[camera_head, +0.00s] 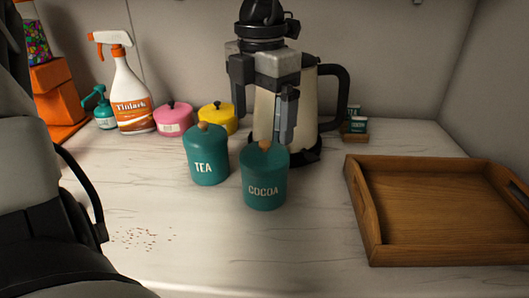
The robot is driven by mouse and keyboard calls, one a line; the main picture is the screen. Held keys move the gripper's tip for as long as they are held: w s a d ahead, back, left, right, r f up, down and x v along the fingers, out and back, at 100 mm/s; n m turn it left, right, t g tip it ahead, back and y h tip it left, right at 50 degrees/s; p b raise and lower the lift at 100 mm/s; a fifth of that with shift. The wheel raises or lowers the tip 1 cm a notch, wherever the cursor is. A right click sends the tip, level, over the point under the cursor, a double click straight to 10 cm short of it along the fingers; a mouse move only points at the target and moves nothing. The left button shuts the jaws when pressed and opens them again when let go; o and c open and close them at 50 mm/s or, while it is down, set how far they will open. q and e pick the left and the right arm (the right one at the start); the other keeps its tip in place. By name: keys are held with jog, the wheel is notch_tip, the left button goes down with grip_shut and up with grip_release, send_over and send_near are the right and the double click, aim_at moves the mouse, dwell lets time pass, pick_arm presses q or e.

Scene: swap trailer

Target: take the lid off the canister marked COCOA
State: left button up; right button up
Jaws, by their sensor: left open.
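The teal canister marked COCOA (264,190) stands upright on the marble counter, near the middle of the head view. Its lid (254,153) is on, with a round wooden knob (265,145) on top. My left gripper (263,130) points down just above and behind the knob in the picture, its two fingers spread apart. Nothing shows between the fingers, and I cannot tell whether they touch the lid. A matching canister marked TEA (207,160) stands to the left, also lidded. My right gripper is not in view.
A cream kettle (306,108) with a black handle stands behind my gripper. A wooden tray (367,210) lies at right. Pink (174,121) and yellow (218,119) pots and a spray bottle (130,95) stand at the back left. Crumbs (143,238) lie at front left; the front middle is clear.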

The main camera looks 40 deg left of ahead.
aim_at(264, 142)
pick_arm(q)
jog(key=f, duration=0.5)
jog(key=shift+w+d, duration=0.1)
jog(key=shift+d, duration=0.15)
jog(key=shift+r, duration=0.1)
jog(key=c, duration=1.3)
jog(key=shift+c, duration=0.3)
